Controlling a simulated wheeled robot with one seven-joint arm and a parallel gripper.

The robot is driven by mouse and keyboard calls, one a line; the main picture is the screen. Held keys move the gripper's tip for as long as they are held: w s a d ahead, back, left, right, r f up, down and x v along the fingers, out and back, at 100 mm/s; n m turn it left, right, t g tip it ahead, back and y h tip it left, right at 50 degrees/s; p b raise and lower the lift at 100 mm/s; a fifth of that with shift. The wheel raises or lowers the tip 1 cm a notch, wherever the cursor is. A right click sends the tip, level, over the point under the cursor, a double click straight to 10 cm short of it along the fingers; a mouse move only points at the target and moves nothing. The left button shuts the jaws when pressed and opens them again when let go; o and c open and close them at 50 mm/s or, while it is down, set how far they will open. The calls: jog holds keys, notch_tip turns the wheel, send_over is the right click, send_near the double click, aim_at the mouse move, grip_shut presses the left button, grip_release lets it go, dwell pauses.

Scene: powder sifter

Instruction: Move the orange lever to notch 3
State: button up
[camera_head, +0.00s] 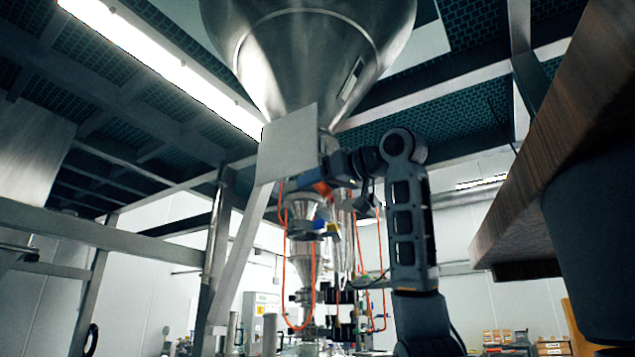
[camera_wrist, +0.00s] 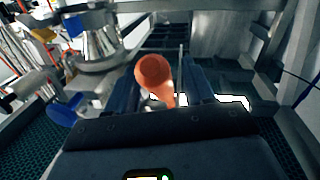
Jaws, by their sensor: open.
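The orange lever (camera_wrist: 153,74) has a rounded knob end and shows in the middle of the wrist view. In that view it stands between the two dark fingers of my gripper (camera_wrist: 164,82). The fingers are apart, one on each side of the lever; I cannot tell whether either touches it. In the head view a small orange patch, likely the lever (camera_head: 322,188), shows beside my gripper, below the big steel hopper (camera_head: 310,50). Numbered notches cannot be made out in either view.
A blue-handled part (camera_wrist: 64,110) and steel fittings (camera_wrist: 100,45) lie left of my gripper in the wrist view. In the head view orange hoses (camera_head: 285,265) hang below the hopper, a steel frame stands left, and a wooden-edged slab (camera_head: 545,130) juts in at right.

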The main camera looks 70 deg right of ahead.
jog(key=shift+c, duration=0.5)
grip_shut()
jog(key=shift+w+f+b, duration=0.35)
jog(key=shift+f+b, duration=0.05)
jog(key=shift+f, duration=0.05)
jog(key=w+d+f+t+h+b, duration=0.1)
jog(key=w+f+t+b, duration=0.1)
jog(key=w, duration=0.3)
jog(key=w+d+f+m+t+h+b, duration=0.1)
jog(key=w+f+t+h+b, duration=0.1)
jog(key=w, duration=0.3)
jog(key=shift+w+d+t, duration=0.2)
jog(key=shift+d+t, duration=0.1)
jog(key=shift+t, duration=0.4)
jog(key=shift+f, duration=0.1)
jog(key=shift+o, duration=0.5)
grip_release()
